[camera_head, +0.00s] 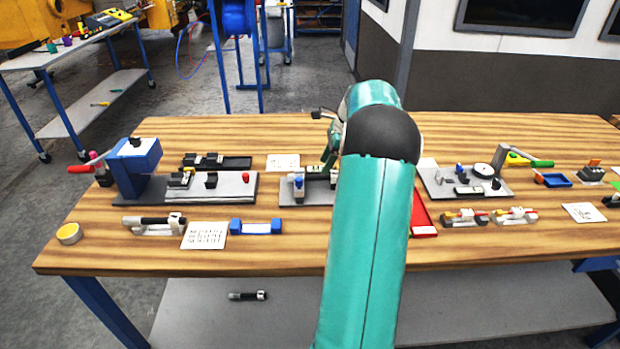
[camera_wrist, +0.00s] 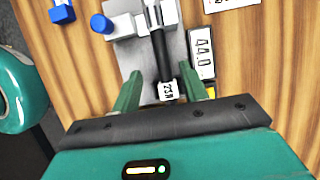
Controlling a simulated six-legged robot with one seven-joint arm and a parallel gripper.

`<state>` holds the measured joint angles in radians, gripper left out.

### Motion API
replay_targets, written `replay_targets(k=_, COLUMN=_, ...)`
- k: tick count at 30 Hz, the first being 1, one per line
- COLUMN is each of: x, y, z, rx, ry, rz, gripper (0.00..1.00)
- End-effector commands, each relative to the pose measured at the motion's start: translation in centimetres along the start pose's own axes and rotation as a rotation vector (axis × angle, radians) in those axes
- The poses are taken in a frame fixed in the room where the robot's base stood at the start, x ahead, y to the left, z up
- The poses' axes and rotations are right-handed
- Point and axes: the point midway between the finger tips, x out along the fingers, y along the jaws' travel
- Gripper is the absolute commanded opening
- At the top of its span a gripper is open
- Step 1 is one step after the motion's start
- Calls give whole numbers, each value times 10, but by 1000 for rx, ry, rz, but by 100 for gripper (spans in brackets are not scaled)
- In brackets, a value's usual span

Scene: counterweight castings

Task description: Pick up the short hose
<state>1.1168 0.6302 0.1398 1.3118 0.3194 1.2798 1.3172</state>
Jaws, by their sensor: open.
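In the wrist view a black hose (camera_wrist: 158,52) with a white labelled end (camera_wrist: 168,90) lies along a grey fixture plate (camera_wrist: 128,62). It looks like the short hose, but I cannot be sure. My gripper (camera_wrist: 163,78) is open, its green fingers either side of the hose's labelled end, with gaps on both sides. I cannot tell the height between them. In the head view my gripper (camera_head: 331,150) is over the fixture (camera_head: 300,192), partly hidden by my arm, which also hides part of the fixture. Another black-and-white hose-like piece (camera_head: 155,223) lies at the table's left front.
A blue knob (camera_wrist: 101,23) stands on the fixture's left. A blue clamp stand (camera_head: 135,165) is at left, a red tray (camera_head: 424,215) right of my arm.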

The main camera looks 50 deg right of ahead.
Motion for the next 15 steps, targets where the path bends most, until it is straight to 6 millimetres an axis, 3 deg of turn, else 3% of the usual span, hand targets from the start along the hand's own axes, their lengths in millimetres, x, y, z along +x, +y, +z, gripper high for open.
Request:
replay_targets(k=9, x=42, y=-3, z=-2, rx=0, ry=-1, rz=2, gripper=44)
replay_targets(k=15, x=51, y=-3, z=-2, rx=-1, ry=0, rz=0, gripper=44)
